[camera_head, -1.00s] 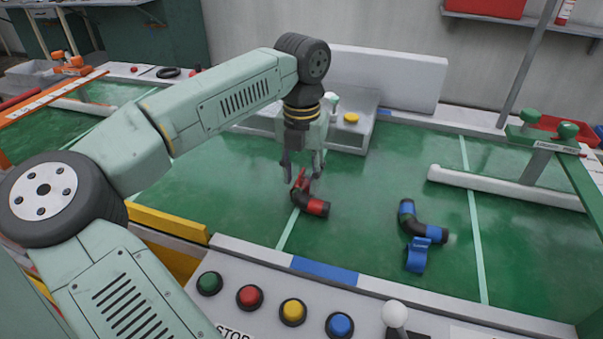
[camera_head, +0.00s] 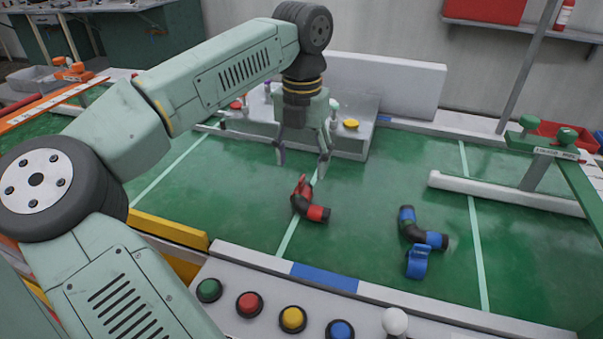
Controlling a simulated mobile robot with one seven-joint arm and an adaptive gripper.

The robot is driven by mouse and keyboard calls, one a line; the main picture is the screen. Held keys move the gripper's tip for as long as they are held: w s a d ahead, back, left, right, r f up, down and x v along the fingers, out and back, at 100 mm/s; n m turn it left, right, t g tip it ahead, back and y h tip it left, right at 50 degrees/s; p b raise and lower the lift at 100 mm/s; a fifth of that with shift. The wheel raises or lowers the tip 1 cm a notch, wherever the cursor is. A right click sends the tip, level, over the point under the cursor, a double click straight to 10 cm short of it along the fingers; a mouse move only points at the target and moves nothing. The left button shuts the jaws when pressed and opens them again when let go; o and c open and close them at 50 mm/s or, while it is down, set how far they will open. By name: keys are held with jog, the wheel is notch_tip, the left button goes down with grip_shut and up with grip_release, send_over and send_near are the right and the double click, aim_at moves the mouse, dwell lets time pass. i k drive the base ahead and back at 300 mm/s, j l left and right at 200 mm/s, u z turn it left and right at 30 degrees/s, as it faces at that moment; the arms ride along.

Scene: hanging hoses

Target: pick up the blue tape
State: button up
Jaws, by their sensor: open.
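My gripper (camera_head: 302,166) is open and empty, pointing down, well to the left of the tape and farther back. It is above and behind a second black elbow hose with red bands (camera_head: 309,205).
A grey box with a yellow button (camera_head: 351,124) stands behind my gripper. A white rail (camera_head: 510,195) lies at the right. The green surface (camera_head: 365,190) between the hoses is clear.

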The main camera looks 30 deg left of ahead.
aim_at(417, 266)
jog(key=k, duration=1)
